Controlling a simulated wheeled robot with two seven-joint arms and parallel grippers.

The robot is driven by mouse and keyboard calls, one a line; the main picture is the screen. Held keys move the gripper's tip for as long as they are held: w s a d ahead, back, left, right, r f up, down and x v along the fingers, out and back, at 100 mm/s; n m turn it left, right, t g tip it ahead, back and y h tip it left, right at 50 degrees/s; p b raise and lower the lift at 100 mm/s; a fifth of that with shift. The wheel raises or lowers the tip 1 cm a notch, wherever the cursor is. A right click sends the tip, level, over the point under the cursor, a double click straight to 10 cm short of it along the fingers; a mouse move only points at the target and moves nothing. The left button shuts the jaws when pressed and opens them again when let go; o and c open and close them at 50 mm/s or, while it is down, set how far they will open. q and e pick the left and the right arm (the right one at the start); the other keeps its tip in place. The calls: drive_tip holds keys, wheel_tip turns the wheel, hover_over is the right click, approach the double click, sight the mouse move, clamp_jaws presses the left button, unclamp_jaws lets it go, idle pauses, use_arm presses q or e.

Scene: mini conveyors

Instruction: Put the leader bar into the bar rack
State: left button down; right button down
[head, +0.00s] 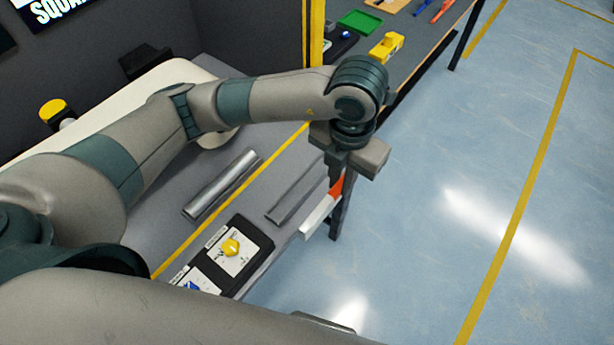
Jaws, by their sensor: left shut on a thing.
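My left gripper (338,178) reaches down at the front edge of the grey table. It is shut on a white and orange bar (319,218), which I take for the leader bar. The bar slants down to the left beside the table's edge; the fingers partly hide its upper end. I cannot tell whether it touches the table. I cannot surely identify the bar rack. A shiny silver rail (222,183) and a darker grey strip (296,191) lie on the table to the left of the gripper. My right gripper is not in view.
A black tray (262,238) on the table holds white cards, a yellow knob (231,247) and a blue part (192,286). The blue floor (470,150) at right is clear.

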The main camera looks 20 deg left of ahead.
use_arm(q)
drive_tip(key=w+a+f+p, duration=0.1)
drive_tip(key=w+a+f, duration=0.1)
drive_tip(key=a, duration=0.1)
drive_tip(key=w+a+f+p, duration=0.1)
drive_tip(key=w+a+f, duration=0.1)
drive_tip(key=w+a, duration=0.1)
drive_tip(key=w+a+f+p, duration=0.2)
drive_tip(key=a+f, duration=0.1)
drive_tip(key=shift+w, duration=0.15)
drive_tip(key=shift+a, duration=0.1)
wheel_tip(320, 180, down, 3)
drive_tip(key=shift+r+p, duration=0.1)
drive_tip(key=shift+p, duration=0.9)
drive_tip(key=shift+f, duration=0.6)
